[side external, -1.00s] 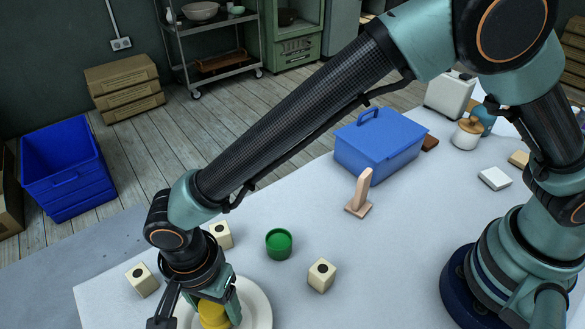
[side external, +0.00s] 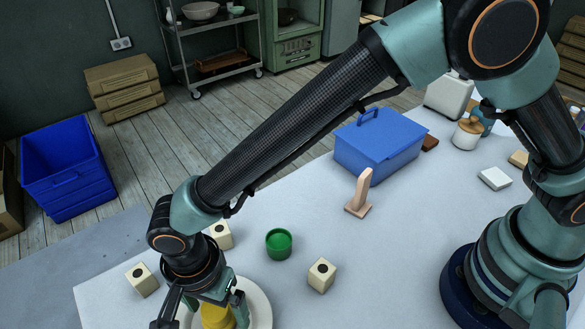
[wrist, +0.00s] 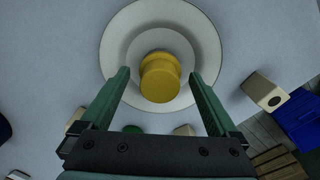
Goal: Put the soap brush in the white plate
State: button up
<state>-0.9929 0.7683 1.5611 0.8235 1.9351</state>
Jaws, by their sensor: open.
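A yellow rounded piece, which I take to be the soap brush (wrist: 160,80), stands over the inside of the white plate (wrist: 113,45) in the wrist view. In the side view the yellow piece (side external: 216,318) shows only partly below my wrist, and the plate (side external: 262,306) is cut off by the lower edge. My gripper (wrist: 160,73) is open, with one green finger on each side of the yellow piece and visible gaps between. The underside of the yellow piece is hidden.
Cream blocks with dark round spots (side external: 321,275) stand around the plate, with a green cup (side external: 279,243) near them. A pale wooden stand (side external: 360,195) and a blue lidded box (side external: 380,143) are farther back. The table between them is clear.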

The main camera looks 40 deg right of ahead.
aim_at(213, 307)
notch_tip(213, 307, up, 11)
jog(key=w+d+r+n+y, duration=0.1)
jog(key=w+d+r+n, duration=0.1)
jog(key=w+d+r, duration=0.4)
jog(key=w+d+r+n+t, duration=0.2)
jog(key=d+r+n, duration=0.15)
jog(key=d, duration=1.05)
jog(key=s+d+n+t, duration=0.1)
jog(key=s+d+n, duration=0.1)
jog(key=d, duration=0.7)
jog(key=s+d+r+n+t, duration=0.1)
jog(key=s+d+n+t, duration=0.1)
jog(key=d, duration=0.8)
jog(key=shift+s+d+r+n+t+h, duration=0.2)
jog(key=shift+s+r+n+t+h, duration=0.15)
jog(key=shift+s+n, duration=0.3)
